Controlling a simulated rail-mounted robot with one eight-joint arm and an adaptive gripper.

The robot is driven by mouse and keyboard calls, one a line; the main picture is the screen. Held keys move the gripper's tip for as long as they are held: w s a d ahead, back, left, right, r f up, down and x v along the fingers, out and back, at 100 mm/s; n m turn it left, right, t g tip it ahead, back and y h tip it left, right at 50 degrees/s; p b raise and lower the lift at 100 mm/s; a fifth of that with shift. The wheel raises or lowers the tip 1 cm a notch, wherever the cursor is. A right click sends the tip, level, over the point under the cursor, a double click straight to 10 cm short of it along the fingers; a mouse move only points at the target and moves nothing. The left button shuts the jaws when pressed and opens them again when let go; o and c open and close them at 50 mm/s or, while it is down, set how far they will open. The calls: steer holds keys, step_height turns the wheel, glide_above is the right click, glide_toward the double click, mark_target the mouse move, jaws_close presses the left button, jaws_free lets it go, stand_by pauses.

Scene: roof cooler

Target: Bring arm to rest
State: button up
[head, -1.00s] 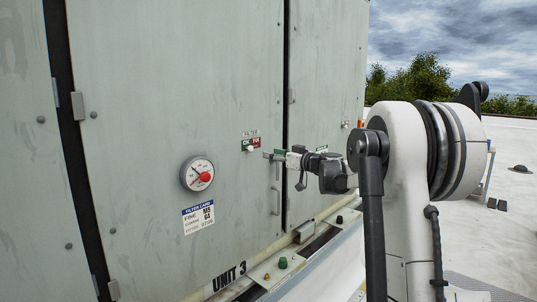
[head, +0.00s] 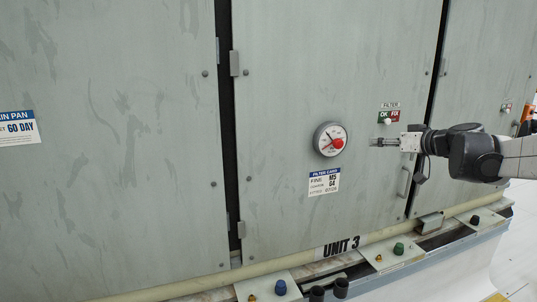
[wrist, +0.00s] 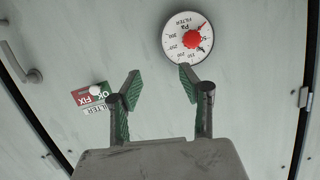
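My gripper (head: 382,143) is at the end of my arm, which reaches in from the right in the head view. It is in front of the cabinet door of Unit 3, just right of the round filter gauge (head: 330,140). In the wrist view my gripper (wrist: 158,85) shows two green-padded fingers spread apart with nothing between them. The gauge (wrist: 191,38), with its red centre, lies beyond the right finger. The OK/FIX filter label (wrist: 90,97) with a white knob lies beyond the left finger. My gripper appears apart from the door.
The grey-green cabinet doors (head: 130,190) stand close in front. A door handle (head: 404,181) is below my gripper. A ledge with a green knob (head: 398,249) and a blue knob (head: 281,287) runs along the bottom. A filter card label (head: 324,181) sits under the gauge.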

steer(key=s+a+f+m+g+h+b, duration=0.15)
steer(key=s+a+f, duration=0.25)
steer(key=s+a, duration=0.45)
steer(key=s+a+f+g+h, duration=0.1)
steer(key=s+a+f+g, duration=0.35)
steer(key=s, duration=0.75)
steer(key=s+f+m+h+b, duration=0.1)
steer(key=s+f+h, duration=0.1)
steer(key=s+f, duration=0.5)
steer(key=s+a+f+m+h+b, duration=0.1)
steer(key=s+f, duration=0.5)
steer(key=s, duration=0.6)
steer(key=shift+s+a+f+h, duration=0.25)
steer(key=shift+s+f+h, duration=0.1)
steer(key=shift+s, duration=0.05)
steer(key=shift+c, duration=0.9)
